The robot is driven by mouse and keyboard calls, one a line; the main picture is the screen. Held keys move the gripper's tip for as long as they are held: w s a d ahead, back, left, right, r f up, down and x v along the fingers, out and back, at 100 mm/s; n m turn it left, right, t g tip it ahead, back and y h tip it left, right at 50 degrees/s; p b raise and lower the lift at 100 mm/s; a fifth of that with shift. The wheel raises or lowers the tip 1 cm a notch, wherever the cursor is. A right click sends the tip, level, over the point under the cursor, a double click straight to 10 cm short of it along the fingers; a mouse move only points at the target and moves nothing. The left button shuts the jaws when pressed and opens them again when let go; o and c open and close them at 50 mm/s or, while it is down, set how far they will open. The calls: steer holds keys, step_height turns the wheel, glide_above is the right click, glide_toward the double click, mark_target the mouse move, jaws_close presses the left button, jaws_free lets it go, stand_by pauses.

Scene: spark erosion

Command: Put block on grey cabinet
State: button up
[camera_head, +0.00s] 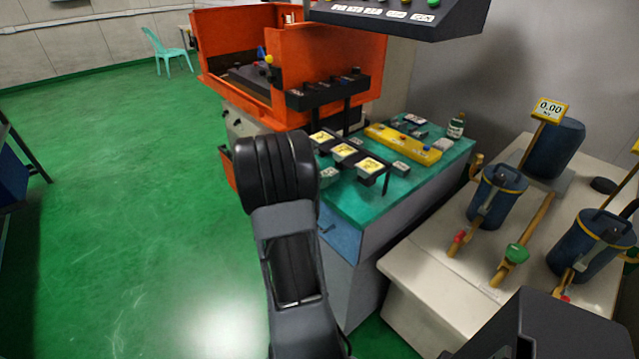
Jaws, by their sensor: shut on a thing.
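A grey cabinet (350,278) with a green top stands right of the middle, beside the orange machine. Several small grey blocks or parts lie on its top, one of them a grey block (401,168) near the front edge. I cannot tell which block is the task's. My black arm rises through the middle of the picture and covers the cabinet's left side. My gripper is not visible, so whatever it holds is hidden too.
An orange machine (335,62) stands behind the cabinet. The green top holds yellow-topped pieces (343,151), a yellow bar (402,144) and a bottle (456,126). A pale bench (440,290) with blue canisters (497,194) stands at right. The green floor is clear at left.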

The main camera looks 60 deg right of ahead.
steer(key=shift+w+f, duration=0.1)
steer(key=shift+f, duration=0.95)
steer(key=shift+f, duration=0.2)
steer(key=o, duration=1.2)
steer(key=shift+o, duration=0.2)
